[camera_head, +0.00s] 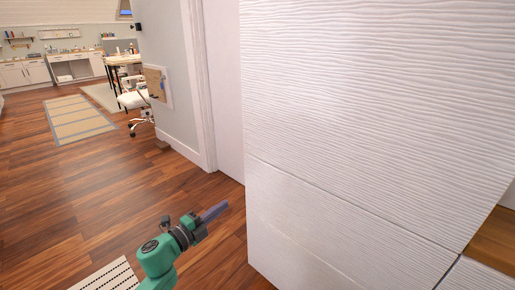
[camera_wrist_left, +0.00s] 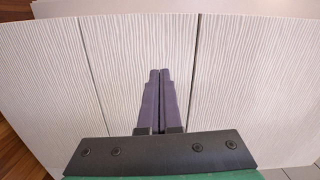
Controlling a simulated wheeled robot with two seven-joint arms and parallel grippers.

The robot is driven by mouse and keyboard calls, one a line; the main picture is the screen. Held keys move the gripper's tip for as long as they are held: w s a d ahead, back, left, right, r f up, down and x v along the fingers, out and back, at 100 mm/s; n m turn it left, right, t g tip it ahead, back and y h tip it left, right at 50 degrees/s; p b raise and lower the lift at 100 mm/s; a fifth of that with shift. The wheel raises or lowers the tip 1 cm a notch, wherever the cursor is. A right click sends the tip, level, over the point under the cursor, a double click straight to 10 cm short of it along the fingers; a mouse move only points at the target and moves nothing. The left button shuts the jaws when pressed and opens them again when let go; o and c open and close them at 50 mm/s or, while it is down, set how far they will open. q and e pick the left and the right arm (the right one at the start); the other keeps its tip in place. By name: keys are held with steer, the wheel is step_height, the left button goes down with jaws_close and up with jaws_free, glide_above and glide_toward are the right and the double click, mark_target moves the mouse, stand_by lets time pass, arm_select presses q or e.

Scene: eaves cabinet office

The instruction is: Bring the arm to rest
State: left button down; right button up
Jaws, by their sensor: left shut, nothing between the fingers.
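My left gripper (camera_head: 215,211) comes in at the bottom of the head view on a green and black arm. It is beside the left edge of a white ribbed cabinet (camera_head: 370,110), above the wooden floor. In the left wrist view its two dark purple fingers (camera_wrist_left: 160,75) are together with nothing between them. They point toward the ribbed white panels (camera_wrist_left: 235,80). I cannot tell whether the tips touch a panel. My right gripper is not in view.
The cabinet fills the right of the head view. A wall with a white door frame (camera_head: 198,80) stands behind it. Wooden floor (camera_head: 110,190) is open at left, with a striped rug (camera_head: 78,118), a white office chair (camera_head: 134,100) and white counters (camera_head: 25,72) farther back.

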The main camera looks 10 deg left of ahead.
arm_select(q)
steer(key=s+a+f+n+y, duration=0.2)
steer(key=a+f+n+y, duration=0.4)
steer(key=f+n, duration=0.4)
steer(key=s+a+f+n+g+y, duration=0.15)
steer(key=s+f+n+g, duration=0.25)
steer(key=s+f, duration=0.6)
steer(key=s+a+f+n+g+y, duration=0.1)
steer(key=s+f+n+g+y, duration=0.3)
steer(key=s+f, duration=0.6)
steer(key=s+d+f+n+g+h, duration=0.25)
steer(key=s+f+g, duration=0.25)
steer(key=s+f, duration=0.4)
steer(key=s+a+r+p, duration=0.1)
steer(key=s+r+p, duration=0.4)
steer(key=s+p, duration=0.3)
steer(key=s+a+r+g+p, duration=0.1)
steer(key=s+r+p, duration=0.4)
steer(key=p, duration=0.9)
steer(key=s, duration=0.3)
steer(key=shift+s+a+r+p, duration=0.2)
steer(key=shift+a+p, duration=0.1)
steer(key=shift+p, duration=0.1)
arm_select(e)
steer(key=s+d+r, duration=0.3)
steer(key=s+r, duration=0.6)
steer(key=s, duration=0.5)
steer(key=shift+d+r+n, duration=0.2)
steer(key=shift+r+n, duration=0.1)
